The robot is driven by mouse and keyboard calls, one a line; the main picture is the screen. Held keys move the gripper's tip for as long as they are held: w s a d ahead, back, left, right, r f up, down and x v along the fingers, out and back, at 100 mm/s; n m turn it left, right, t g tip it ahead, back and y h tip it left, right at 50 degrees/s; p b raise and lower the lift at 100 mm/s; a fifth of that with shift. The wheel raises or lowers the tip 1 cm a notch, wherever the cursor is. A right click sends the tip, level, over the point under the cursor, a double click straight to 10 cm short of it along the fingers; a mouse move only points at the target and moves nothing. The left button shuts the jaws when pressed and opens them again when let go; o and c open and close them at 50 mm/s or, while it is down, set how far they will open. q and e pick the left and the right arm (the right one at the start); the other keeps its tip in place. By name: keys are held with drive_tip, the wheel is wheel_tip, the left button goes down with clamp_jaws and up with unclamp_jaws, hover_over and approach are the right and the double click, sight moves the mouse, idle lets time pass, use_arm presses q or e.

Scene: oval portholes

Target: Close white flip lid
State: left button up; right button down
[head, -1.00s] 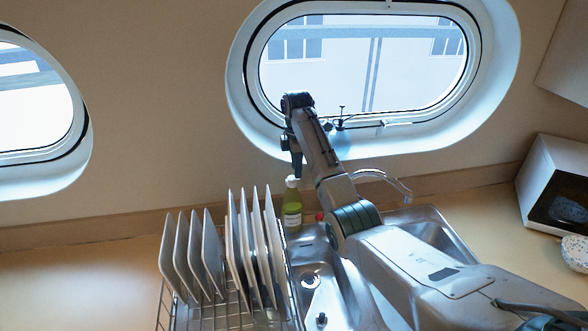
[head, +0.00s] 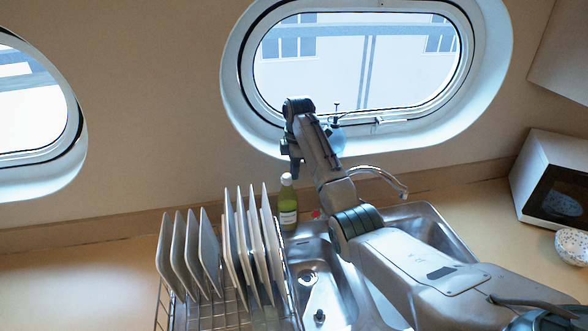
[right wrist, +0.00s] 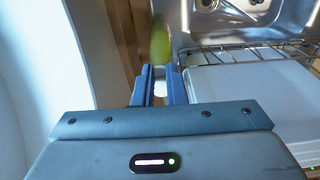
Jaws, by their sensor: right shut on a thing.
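A green bottle (head: 287,208) with a white flip lid (head: 287,179) on top stands upright behind the sink, by the wall. My right gripper (head: 294,171) reaches down to the bottle's top from above. In the right wrist view the bottle (right wrist: 160,44) is a blurred green shape. The white lid (right wrist: 160,80) lies between the two blue fingers of my right gripper (right wrist: 159,92), which is shut on it. The lid's hinge and exact angle are too small to make out. My left gripper is not in view.
A wire dish rack (head: 163,303) with several upright plates (head: 205,252) stands left of the bottle. The steel sink (head: 432,216) and curved faucet (head: 385,179) are to the right. A microwave (head: 548,185) and bowl (head: 573,248) are at far right. The left counter (head: 70,285) is clear.

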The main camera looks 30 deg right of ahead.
drive_tip(key=shift+d+f+y, duration=0.1)
drive_tip(key=shift+d+y, duration=0.05)
drive_tip(key=shift+y, duration=0.25)
drive_tip(key=c, duration=1.4)
unclamp_jaws()
drive_tip(key=shift+c, duration=0.2)
drive_tip(key=shift+s, duration=0.1)
